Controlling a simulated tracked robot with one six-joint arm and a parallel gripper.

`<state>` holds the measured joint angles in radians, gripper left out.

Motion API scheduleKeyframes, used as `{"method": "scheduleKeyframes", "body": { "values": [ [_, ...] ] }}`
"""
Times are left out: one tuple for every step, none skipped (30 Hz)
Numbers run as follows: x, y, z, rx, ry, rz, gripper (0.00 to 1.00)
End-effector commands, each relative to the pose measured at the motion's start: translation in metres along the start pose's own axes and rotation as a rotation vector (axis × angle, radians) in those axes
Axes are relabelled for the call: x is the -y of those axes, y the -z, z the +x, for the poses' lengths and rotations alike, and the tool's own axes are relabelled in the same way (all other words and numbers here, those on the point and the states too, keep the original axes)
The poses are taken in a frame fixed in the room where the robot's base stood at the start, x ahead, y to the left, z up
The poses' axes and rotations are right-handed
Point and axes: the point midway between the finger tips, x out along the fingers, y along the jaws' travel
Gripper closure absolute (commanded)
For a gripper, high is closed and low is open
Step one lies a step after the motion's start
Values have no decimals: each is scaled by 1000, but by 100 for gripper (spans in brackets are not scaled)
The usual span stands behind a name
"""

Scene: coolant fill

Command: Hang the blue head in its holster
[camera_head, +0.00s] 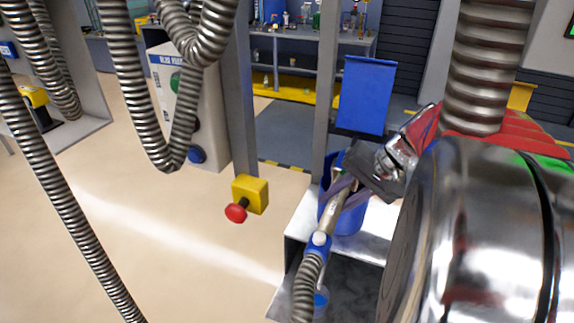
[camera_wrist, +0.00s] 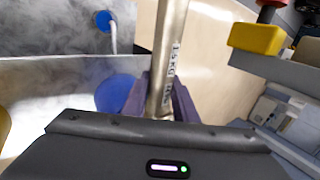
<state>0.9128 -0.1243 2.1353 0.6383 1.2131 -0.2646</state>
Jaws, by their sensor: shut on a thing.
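My gripper (camera_head: 343,187) is shut on the metal tube of the blue head (camera_head: 319,243), right of the middle in the head view. The blue collar and a ribbed hose hang below the fingers. In the wrist view the tube (camera_wrist: 168,60), with printing on it, stands between the purple fingers; its blue collar is not clear there. A blue cup-like holder (camera_head: 350,219) stands behind the gripper at a metal shelf. It seems to show as a blue round shape (camera_wrist: 114,92) beside the fingers in the wrist view. I cannot tell if this is the holster.
A blue panel (camera_head: 365,95) rises behind the gripper. A yellow box with a red button (camera_head: 250,194) is on a post to the left. The metal shelf (camera_head: 375,232) lies below the gripper. Ribbed hoses (camera_head: 60,185) hang at left. The floor between is open.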

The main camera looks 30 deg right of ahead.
Motion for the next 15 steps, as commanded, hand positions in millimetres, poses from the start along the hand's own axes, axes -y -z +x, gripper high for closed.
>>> {"method": "scheduleKeyframes", "body": {
  "values": [
    [0,0,1,0,0,0,100],
    [-1,0,1,0,0,0,100],
    [-1,0,2,1,0,0,100],
    [-1,0,2,1,0,1,100],
    [-2,0,2,1,0,1,100],
    [-2,0,3,1,0,1,100],
    [-2,0,3,1,0,1,100],
    [-2,0,3,1,0,1,100],
    [-3,0,4,1,0,1,100],
    [-3,0,4,1,0,1,100],
    [-3,0,5,1,0,1,100],
    [-3,0,5,0,0,1,100],
    [-4,0,5,0,0,1,100],
    [-4,0,6,0,0,1,100],
    [-4,0,6,0,0,1,100]
  ]
}}
